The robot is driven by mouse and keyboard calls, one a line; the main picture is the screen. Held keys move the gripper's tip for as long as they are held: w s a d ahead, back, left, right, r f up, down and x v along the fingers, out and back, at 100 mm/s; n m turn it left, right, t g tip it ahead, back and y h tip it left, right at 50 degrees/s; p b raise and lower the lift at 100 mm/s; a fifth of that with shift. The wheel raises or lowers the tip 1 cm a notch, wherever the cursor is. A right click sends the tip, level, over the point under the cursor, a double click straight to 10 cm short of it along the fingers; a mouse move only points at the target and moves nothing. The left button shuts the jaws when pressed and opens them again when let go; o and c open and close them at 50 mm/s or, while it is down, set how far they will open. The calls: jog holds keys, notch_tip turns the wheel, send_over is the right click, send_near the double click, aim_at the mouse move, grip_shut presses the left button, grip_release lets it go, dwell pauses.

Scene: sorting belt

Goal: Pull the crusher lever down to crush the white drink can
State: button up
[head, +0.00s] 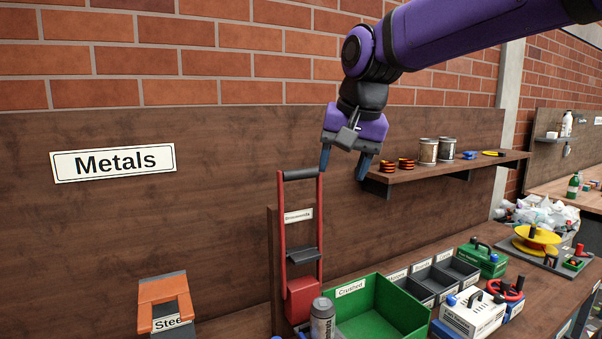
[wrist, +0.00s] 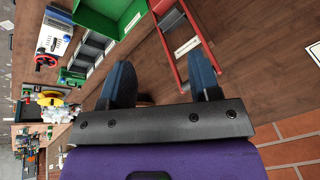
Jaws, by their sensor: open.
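The crusher (head: 303,300) is a red frame standing against the brown board, with a dark bar handle (head: 299,175) across its top as the lever, which is up. A grey plate sits between its rails. My gripper (head: 345,165) is open and empty, just right of the handle and about level with it or slightly above; I cannot tell whether a finger touches it. In the wrist view the red rails (wrist: 203,32) run up beyond the fingers (wrist: 162,80). I cannot make out a white drink can in the crusher. A grey-white cylinder (head: 322,322) stands in front of it.
A green "Crushed" bin (head: 398,335) is right of the crusher, beside grey compartments (head: 432,282). A wall shelf (head: 480,165) with tins and small items lies close right of my gripper. An orange-grey "Steel" holder (head: 165,300) is at left.

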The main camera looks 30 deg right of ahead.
jog(key=w+d+r+m+g, duration=0.1)
jog(key=w+r+m, duration=0.15)
jog(key=w, duration=0.35)
jog(key=w+d+r+m, duration=0.1)
jog(key=w+d+m, duration=0.15)
jog(key=w, duration=0.35)
jog(key=m+g, duration=0.1)
jog(key=m, duration=0.5)
send_near(301, 170)
jog(key=f, duration=0.3)
jog(key=w+f, duration=0.1)
jog(key=f, duration=0.2)
jog(key=w+f, duration=0.1)
jog(key=f, duration=0.3)
jog(key=shift+w, duration=0.2)
